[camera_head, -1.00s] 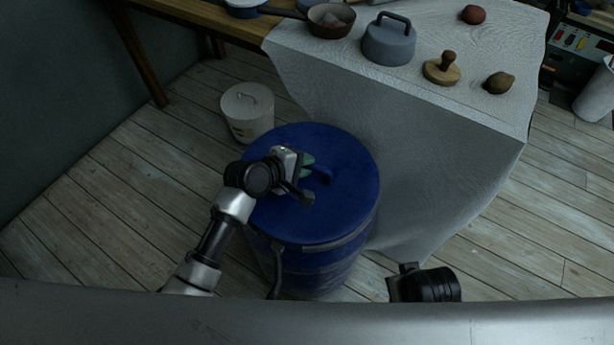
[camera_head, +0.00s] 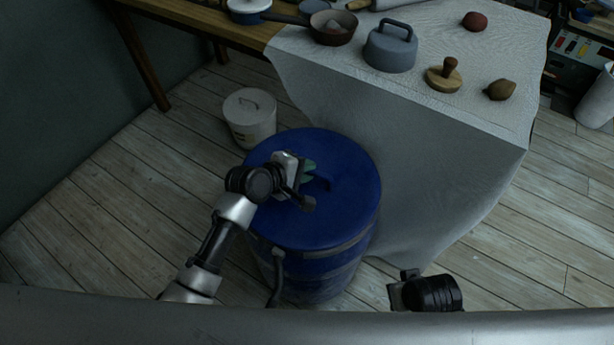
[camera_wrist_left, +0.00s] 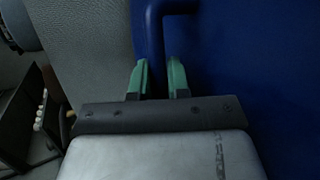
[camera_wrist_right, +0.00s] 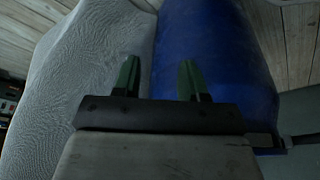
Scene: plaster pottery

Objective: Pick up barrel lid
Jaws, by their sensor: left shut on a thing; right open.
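The blue barrel lid (camera_head: 345,175) sits flat on top of the blue barrel (camera_head: 320,277), with no gap that I can make out. My left gripper (camera_head: 310,172) is at the lid's raised blue handle (camera_head: 323,184). In the left wrist view the handle (camera_wrist_left: 152,40) runs between the green fingertips (camera_wrist_left: 157,78), and the jaws are shut on it. My right gripper is open and empty; its fingertips (camera_wrist_right: 160,76) show in the right wrist view above the barrel's side (camera_wrist_right: 212,60) and the hanging cloth.
A cloth-covered table (camera_head: 440,130) stands right behind the barrel. It bears a grey lidded pot (camera_head: 391,52), a wooden stamp (camera_head: 444,75), a brown lump (camera_head: 500,90) and a pan (camera_head: 332,28). A white bucket (camera_head: 250,120) stands behind left. The floor at left is clear.

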